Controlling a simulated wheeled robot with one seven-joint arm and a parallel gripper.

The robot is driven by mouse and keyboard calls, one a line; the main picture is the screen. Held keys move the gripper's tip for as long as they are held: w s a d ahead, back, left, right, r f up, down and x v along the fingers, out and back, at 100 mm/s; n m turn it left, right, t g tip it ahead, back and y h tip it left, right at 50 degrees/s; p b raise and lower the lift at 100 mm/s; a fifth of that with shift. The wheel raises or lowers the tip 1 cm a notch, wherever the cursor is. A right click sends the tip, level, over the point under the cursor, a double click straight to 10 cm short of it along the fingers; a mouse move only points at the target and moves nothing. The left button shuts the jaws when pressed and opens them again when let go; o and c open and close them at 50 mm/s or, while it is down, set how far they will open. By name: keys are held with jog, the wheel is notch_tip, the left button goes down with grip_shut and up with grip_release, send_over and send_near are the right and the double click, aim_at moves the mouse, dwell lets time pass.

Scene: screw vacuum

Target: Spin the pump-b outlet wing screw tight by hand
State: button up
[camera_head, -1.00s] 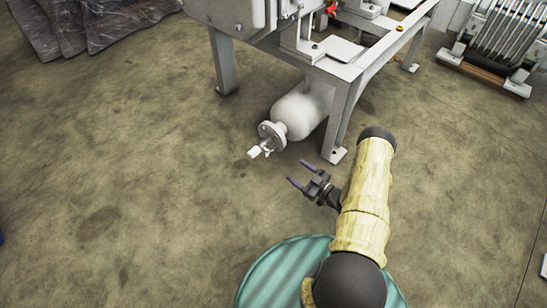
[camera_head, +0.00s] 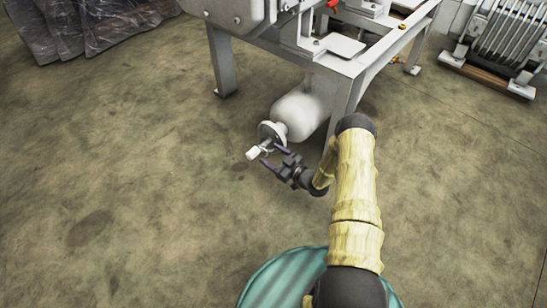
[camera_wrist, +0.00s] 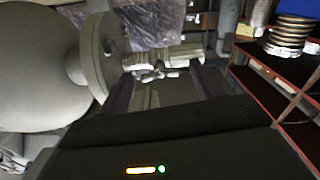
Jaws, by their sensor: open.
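The pale outlet fitting (camera_head: 253,153) sticks out from the round flange (camera_head: 270,133) of the white vessel under the metal frame. A small pale winged piece, which looks like the wing screw (camera_wrist: 158,74), sits on that fitting in the wrist view. My gripper (camera_head: 269,154) is open, with its two dark purple fingers reaching to the fitting from the lower right. In the wrist view the winged piece shows between and beyond the fingertips (camera_wrist: 161,70). I cannot tell whether the fingers touch it.
The white vessel (camera_head: 303,112) and a frame leg (camera_head: 340,100) stand close to my arm. A green ribbed round top (camera_head: 285,278) is below the arm. Wrapped goods (camera_head: 90,25) lie at the back left. The floor left of the fitting is clear.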

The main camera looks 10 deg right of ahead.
jog(key=c, duration=1)
jog(key=shift+m, duration=0.4)
jog(key=shift+s+m+p, duration=0.1)
jog(key=shift+m+p, duration=1.15)
jog(key=shift+m, duration=2.15)
jog(key=shift+f, duration=0.1)
jog(key=o, duration=1)
